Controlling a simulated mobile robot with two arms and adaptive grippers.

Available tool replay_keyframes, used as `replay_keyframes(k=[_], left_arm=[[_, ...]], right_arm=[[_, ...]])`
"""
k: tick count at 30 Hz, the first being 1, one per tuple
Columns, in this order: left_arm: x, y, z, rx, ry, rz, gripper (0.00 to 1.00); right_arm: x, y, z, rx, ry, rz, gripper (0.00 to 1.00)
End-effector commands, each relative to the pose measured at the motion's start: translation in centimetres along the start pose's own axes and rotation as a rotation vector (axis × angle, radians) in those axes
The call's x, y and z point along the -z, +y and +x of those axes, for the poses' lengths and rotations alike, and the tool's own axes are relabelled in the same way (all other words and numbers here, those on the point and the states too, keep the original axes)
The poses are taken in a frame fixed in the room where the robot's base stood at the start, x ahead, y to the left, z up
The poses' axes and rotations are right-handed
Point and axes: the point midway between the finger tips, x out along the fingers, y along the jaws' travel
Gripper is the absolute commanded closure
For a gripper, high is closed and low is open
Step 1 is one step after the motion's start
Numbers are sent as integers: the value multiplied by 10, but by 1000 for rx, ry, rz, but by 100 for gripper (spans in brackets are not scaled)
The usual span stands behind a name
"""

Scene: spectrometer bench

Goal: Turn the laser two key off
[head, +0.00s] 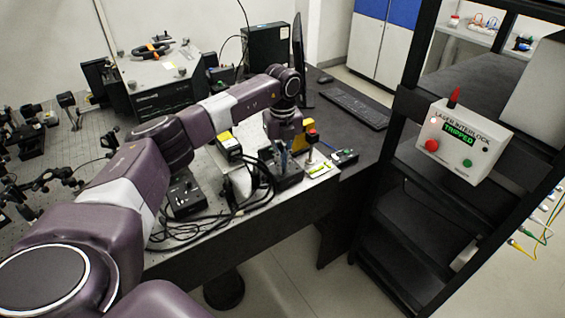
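My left arm reaches across the bench from the left, with its wrist bent down at the bench's front right part. My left gripper (284,158) points down at a dark control box (289,180). Its fingers are small and partly hidden, so I cannot tell whether they are open or touch the box. I cannot make out which one carries the laser two key. My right gripper is not in view.
Black cables (200,230) loop at the bench's front edge. A red-button post (311,137) stands close right of the gripper. A laser interlock box (464,140) reading TRIPPED hangs on the black rack. A keyboard (357,107) and monitor (298,62) are behind.

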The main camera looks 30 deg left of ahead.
Motion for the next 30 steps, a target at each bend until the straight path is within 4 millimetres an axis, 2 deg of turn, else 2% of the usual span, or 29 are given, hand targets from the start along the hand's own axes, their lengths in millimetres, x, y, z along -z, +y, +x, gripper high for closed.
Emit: replay_keyframes(k=[12, 30], left_arm=[[-2, -1, -3, 5, -5, -231, 100], [-2, -1, -2, 6, -6, -279, 100]], right_arm=[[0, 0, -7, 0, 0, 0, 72], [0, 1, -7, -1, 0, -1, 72]])
